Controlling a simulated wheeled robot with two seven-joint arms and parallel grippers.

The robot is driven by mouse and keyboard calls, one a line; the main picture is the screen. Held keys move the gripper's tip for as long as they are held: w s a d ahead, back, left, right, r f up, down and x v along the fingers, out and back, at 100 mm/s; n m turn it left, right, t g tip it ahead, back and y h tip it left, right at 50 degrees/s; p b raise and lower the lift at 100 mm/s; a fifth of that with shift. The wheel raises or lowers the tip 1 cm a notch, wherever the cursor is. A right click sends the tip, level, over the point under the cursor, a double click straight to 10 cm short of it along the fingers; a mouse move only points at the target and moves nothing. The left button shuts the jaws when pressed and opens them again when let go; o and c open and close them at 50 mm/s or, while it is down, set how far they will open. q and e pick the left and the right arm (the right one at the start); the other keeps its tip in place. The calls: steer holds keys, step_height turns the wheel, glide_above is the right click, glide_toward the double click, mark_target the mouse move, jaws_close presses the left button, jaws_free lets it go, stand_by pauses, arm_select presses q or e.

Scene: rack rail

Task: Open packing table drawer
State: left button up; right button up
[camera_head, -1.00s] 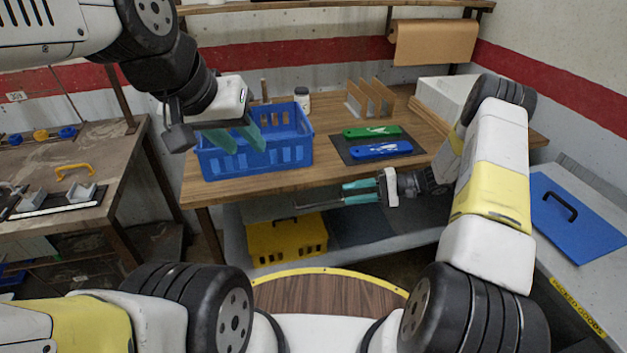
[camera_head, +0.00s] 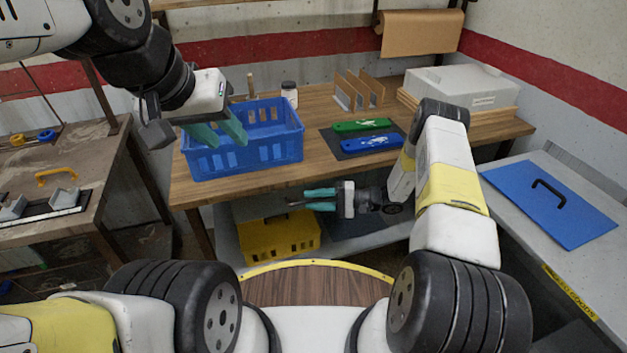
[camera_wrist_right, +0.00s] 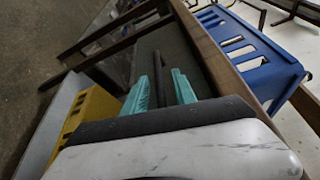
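The packing table (camera_head: 310,107) has a wooden top, with a grey drawer front under its front edge. The drawer front also shows in the right wrist view (camera_wrist_right: 172,48). A thin dark bar, likely the handle, shows near my right fingertips; whether they touch it is unclear. My right gripper (camera_head: 312,199) is in front of the drawer, below the tabletop. Its teal fingers look apart, also in the right wrist view (camera_wrist_right: 162,85). My left gripper (camera_head: 218,133) is open, with its fingers in front of the blue basket (camera_head: 275,150).
Green (camera_head: 362,125) and blue (camera_head: 372,144) items lie on a dark mat on the tabletop. A yellow crate (camera_head: 278,238) stands on the shelf below. A side bench with a blue panel (camera_head: 550,205) is at right; a worn workbench (camera_head: 95,150) is at left.

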steer(key=shift+c, duration=0.4)
jaws_close()
stand_by(1.1)
